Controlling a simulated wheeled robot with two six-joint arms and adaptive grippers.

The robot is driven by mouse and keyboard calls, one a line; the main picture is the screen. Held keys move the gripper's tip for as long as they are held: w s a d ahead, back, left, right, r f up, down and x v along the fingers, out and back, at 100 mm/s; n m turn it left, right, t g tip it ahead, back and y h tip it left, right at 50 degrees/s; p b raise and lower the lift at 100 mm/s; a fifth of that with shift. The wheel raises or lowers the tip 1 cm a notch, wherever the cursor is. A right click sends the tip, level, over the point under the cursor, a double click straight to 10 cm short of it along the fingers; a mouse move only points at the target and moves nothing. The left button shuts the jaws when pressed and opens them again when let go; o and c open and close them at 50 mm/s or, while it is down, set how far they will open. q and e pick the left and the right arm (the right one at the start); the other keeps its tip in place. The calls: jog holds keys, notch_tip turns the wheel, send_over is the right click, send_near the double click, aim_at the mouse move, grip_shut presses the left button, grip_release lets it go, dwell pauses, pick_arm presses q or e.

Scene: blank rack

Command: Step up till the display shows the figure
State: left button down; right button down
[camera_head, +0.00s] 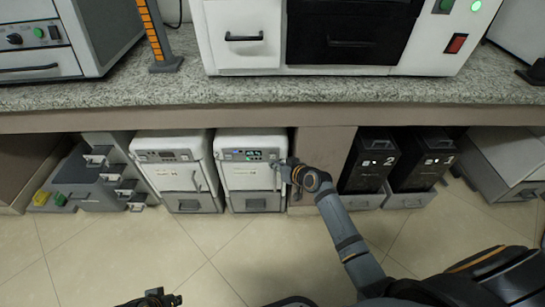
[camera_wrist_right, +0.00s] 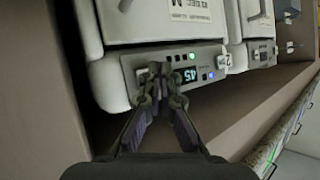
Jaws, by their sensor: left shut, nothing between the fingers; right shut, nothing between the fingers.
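The white unit (camera_head: 250,170) with a lit control panel stands under the counter in the head view. In the right wrist view its panel (camera_wrist_right: 205,62) appears upside down, with a small lit display (camera_wrist_right: 189,75) and green and blue lights. The display digits are small and turned over, so I cannot read them surely. My right gripper (camera_head: 281,168) is shut and empty at the right end of this panel. In the wrist view its fingertips (camera_wrist_right: 160,72) are close to the panel beside the display; contact is unclear. My left gripper (camera_head: 155,299) is shut and empty at the bottom edge.
A similar white unit (camera_head: 178,172) stands just to the left. Two black units with lit numbers, one (camera_head: 370,165) and another (camera_head: 424,163), stand to the right. The granite counter (camera_head: 190,91) overhangs them. The tiled floor (camera_head: 110,250) in front is clear.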

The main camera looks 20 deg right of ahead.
jog(key=shift+w, duration=0.1)
jog(key=shift+w+d, duration=0.1)
jog(key=shift+w, duration=0.2)
jog(key=shift+w+d+b, duration=0.15)
jog(key=shift+w+b, duration=0.2)
jog(key=shift+w, duration=0.05)
dwell(0.8)
jog(key=shift+s, duration=0.1)
jog(key=shift+s+a+p, duration=0.25)
jog(key=shift+s+p, duration=0.3)
jog(key=shift+s, duration=0.15)
